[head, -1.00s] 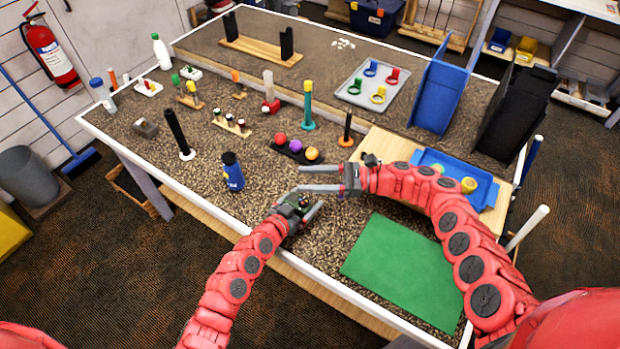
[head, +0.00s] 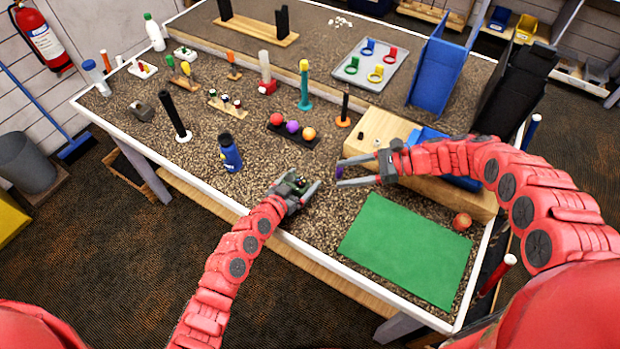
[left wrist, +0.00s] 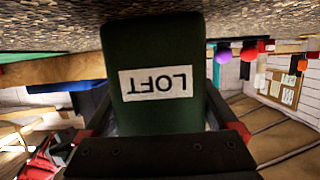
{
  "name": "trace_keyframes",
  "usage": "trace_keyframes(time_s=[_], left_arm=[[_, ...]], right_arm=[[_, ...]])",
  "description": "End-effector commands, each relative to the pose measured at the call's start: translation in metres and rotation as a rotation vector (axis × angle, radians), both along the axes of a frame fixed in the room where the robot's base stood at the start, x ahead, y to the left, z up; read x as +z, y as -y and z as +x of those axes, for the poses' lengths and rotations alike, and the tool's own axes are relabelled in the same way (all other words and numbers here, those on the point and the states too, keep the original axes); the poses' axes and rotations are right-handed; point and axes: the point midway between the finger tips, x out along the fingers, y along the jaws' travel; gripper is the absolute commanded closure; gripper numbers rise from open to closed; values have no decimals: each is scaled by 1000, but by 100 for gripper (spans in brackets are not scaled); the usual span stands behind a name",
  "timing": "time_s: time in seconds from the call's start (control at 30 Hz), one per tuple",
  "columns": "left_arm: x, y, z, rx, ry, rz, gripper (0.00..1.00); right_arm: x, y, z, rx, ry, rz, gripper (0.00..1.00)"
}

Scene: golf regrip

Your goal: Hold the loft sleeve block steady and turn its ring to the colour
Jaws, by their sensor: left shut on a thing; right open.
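The loft sleeve block (left wrist: 155,80) is a dark green block with a white label reading LOFT, upside down in the left wrist view. My left gripper (left wrist: 158,122) is shut on it, with a finger on each side. In the head view my left gripper (head: 303,183) is low over the bench near its front edge, with the block small between its fingers. The ring and its colour marks are too small to make out. My right gripper (head: 341,174) is open, a little to the right of the left gripper. A small purple spot shows near its fingertips.
A blue bottle (head: 230,153) stands left of my left gripper. A black holder with coloured balls (head: 292,127) is behind it. A green mat (head: 405,249) lies to the front right, with an orange ball (head: 462,221) beside it. A wooden box (head: 381,128) is behind my right gripper.

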Motion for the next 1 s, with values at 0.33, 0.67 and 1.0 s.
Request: trace_keyframes(time_s=[0.33,0.67,1.0], left_arm=[[0,0,0,0,1,-1,74],[0,0,0,0,1,-1,74],[0,0,0,0,0,0,74]], right_arm=[[-27,-68,8,2,-2,4,35],[-39,-95,12,1,0,2,35],[-39,-96,12,0,0,2,53]])
